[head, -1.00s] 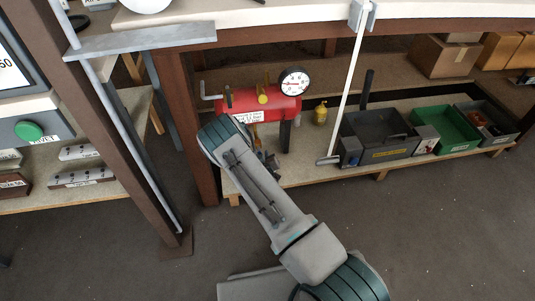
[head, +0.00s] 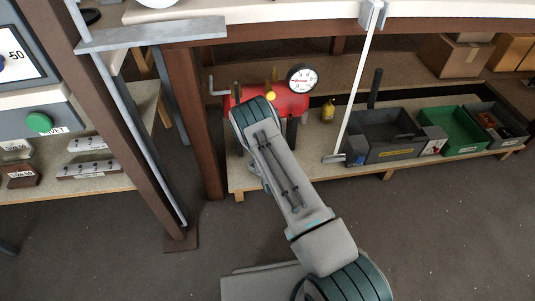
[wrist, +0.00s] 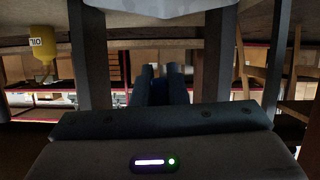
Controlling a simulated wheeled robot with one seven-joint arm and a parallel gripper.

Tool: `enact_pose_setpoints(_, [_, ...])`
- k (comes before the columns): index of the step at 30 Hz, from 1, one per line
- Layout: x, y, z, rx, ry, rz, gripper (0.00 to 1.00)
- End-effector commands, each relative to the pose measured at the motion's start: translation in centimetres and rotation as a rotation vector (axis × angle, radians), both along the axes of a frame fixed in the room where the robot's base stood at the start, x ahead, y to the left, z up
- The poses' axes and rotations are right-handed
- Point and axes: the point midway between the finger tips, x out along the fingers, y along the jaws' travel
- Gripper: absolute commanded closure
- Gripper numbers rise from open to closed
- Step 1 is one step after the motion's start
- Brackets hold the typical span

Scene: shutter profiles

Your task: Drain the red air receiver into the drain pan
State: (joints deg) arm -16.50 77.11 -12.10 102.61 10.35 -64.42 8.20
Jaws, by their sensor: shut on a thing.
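The red air receiver (head: 291,104) stands on the low shelf in the head view, its left half behind my arm. A round gauge (head: 302,78) sits at its top right and a yellow fitting (head: 270,96) on top. In the upside-down wrist view, two dark receiver legs (wrist: 215,60) flank my gripper (wrist: 165,72). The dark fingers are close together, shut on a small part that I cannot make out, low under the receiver. A pale surface (wrist: 165,8) shows at the top edge; I cannot tell if it is the drain pan. The head view hides my gripper.
A yellow oil bottle (head: 328,110) stands right of the receiver; it also shows in the wrist view (wrist: 43,52). A pale leaning rod (head: 357,85), a grey bin (head: 388,155) and a green bin (head: 462,140) are farther right. A brown post (head: 195,120) stands left. The floor in front is clear.

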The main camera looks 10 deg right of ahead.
Motion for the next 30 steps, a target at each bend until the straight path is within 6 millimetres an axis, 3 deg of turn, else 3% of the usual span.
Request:
enact_pose_setpoints(4, [-0.2,0.0,-0.2,-0.001,0.005,0.001,1.00])
enact_pose_setpoints(5, [-0.2,0.0,-0.2,-0.001,0.005,0.001,0.85])
enact_pose_setpoints(7, [-0.2,0.0,-0.2,-0.001,0.004,0.000,0.65])
enact_pose_setpoints(16, [-0.1,-0.1,0.0,-0.001,0.002,-0.001,0.65])
enact_pose_setpoints(20, [-1.0,0.0,0.5,-0.001,0.003,-0.001,0.65])
enact_pose_setpoints(30, [-7.7,0.2,3.4,-0.001,0.006,-0.001,0.65])
